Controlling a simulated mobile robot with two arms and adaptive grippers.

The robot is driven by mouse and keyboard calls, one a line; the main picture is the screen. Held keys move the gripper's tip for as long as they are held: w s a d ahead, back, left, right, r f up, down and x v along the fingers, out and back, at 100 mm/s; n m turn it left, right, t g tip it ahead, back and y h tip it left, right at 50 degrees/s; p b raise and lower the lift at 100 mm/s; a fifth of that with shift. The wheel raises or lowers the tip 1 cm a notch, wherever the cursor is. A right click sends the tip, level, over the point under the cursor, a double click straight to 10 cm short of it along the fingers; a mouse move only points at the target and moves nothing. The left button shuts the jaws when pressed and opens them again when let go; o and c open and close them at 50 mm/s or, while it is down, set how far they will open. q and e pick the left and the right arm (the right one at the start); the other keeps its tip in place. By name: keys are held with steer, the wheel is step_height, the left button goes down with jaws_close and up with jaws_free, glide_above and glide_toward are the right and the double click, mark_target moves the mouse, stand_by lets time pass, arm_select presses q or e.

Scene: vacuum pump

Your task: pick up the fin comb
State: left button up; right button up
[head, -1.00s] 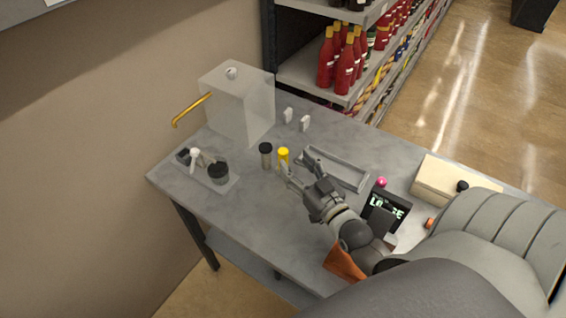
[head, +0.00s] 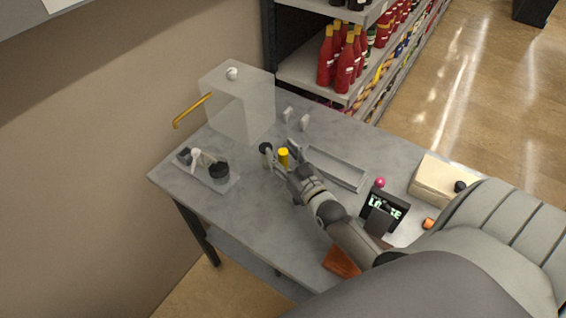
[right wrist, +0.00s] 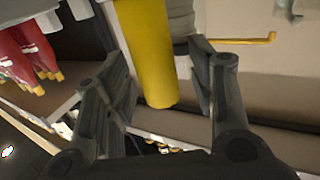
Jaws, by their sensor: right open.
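No thing in view can be made out for certain as the fin comb. A yellow upright cylinder (head: 284,154) stands on the grey table, and in the right wrist view the yellow cylinder (right wrist: 150,55) fills the space between my fingers. My right gripper (head: 280,151) is open, with one finger on each side of the cylinder; contact cannot be told. A dark-capped cylinder (head: 265,148) is just left of it, partly hidden by a finger. My left gripper is out of view.
A translucent box (head: 240,105) with a yellow bent tube stands at the back. A tray with small parts (head: 222,184) is at left. A long grey tray (head: 340,172) lies right of the gripper. A dark display (head: 384,210) and beige box (head: 445,182) are further right.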

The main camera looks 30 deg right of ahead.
steer(key=shift+c, duration=0.4)
steer(key=c, duration=1)
steer(key=shift+c, duration=0.2)
